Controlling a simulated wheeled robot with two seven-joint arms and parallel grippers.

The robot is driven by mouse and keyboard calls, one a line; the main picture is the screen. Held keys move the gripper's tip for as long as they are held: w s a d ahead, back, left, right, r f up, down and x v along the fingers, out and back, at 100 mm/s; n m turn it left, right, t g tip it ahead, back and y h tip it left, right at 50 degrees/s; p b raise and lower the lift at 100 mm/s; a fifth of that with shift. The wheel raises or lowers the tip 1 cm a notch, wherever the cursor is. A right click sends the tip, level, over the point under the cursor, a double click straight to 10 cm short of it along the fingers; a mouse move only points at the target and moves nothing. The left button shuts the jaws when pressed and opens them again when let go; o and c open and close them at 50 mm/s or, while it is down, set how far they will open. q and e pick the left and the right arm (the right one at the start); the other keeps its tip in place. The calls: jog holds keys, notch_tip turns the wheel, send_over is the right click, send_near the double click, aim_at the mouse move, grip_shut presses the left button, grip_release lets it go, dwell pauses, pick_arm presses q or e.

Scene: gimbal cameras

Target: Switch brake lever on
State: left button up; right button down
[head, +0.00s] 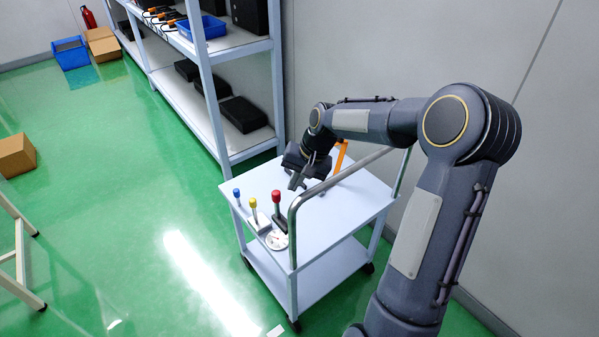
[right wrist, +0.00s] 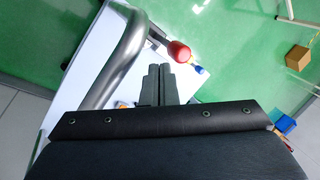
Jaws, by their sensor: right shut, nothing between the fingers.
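A white cart (head: 335,222) carries a small lever panel at its left end. The panel has a blue-knobbed lever (head: 237,196), a yellow-knobbed lever (head: 253,207) and a red-knobbed lever (head: 276,203), all roughly upright. Which one is the brake lever is not marked legibly. My right gripper (head: 296,183) is shut and empty above the cart top, right of and behind the red lever, apart from it. In the right wrist view, the closed fingers (right wrist: 159,82) point toward the red knob (right wrist: 179,51), with the blue knob just beyond. My left gripper is not in view.
A curved metal handrail (head: 335,180) rises along the cart's near side, close to my right arm. A round white gauge (head: 277,240) sits beside the red lever. An orange piece (head: 341,155) shows behind the gripper. A shelf rack (head: 215,90) stands behind; green floor is open at left.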

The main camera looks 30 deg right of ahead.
aim_at(277, 204)
jog(key=shift+x, duration=2.1)
jog(key=shift+a+r+h, duration=0.1)
jog(key=shift+a+h, duration=0.3)
jog(key=shift+h, duration=0.1)
jog(key=shift+a+b, duration=0.15)
jog(key=shift+b, duration=0.25)
jog(key=a+f+n+t+h+b, duration=0.1)
jog(key=a+f+h+b, duration=0.1)
jog(key=a+h+b, duration=0.6)
jog(key=h+b, duration=0.1)
jog(key=b, duration=0.4)
jog(key=shift+s, duration=0.4)
jog(key=shift+f+b, duration=0.15)
jog(key=shift+b, duration=0.15)
